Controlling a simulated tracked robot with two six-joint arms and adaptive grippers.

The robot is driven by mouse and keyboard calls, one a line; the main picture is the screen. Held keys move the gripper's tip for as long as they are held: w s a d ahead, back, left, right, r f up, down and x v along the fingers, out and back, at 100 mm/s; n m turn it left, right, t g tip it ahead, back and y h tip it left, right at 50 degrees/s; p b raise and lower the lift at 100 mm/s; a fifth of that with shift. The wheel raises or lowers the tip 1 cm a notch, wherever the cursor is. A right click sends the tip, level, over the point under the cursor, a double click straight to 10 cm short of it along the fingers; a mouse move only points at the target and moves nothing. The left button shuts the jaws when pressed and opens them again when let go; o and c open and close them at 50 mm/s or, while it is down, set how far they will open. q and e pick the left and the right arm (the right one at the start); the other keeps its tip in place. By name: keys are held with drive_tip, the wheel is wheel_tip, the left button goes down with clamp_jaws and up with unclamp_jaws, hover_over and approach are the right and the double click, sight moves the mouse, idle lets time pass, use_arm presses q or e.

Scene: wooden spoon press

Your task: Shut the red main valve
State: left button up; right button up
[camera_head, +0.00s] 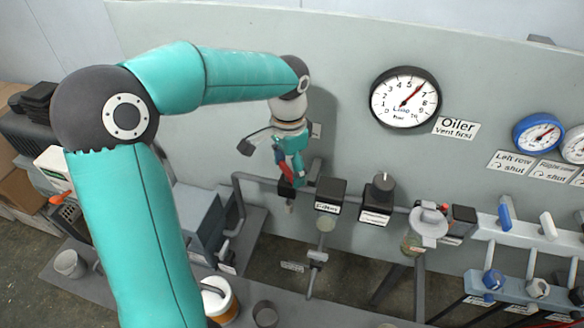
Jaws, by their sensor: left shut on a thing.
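The red main valve's handle (285,170) shows as a small red piece on the pipe left of centre, mostly hidden by my gripper. My left gripper (293,168) comes down over it from above, with its fingers around the red piece, and is shut on it. The valve's dark body (287,188) sits on the grey pipe just below the fingers. How far the handle is turned cannot be told. My right gripper is not in view.
Black boxes (330,194) sit along the pipe to the right. A blue-rimmed gauge (537,133) and blue and white levers (506,214) are at far right.

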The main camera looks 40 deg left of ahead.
sight(289, 169)
use_arm(q)
drive_tip(key=shift+w+r, duration=0.1)
idle(0.4)
drive_tip(key=o, duration=1.1)
drive_tip(key=shift+o, duration=0.2)
wheel_tip(289, 169, up, 12)
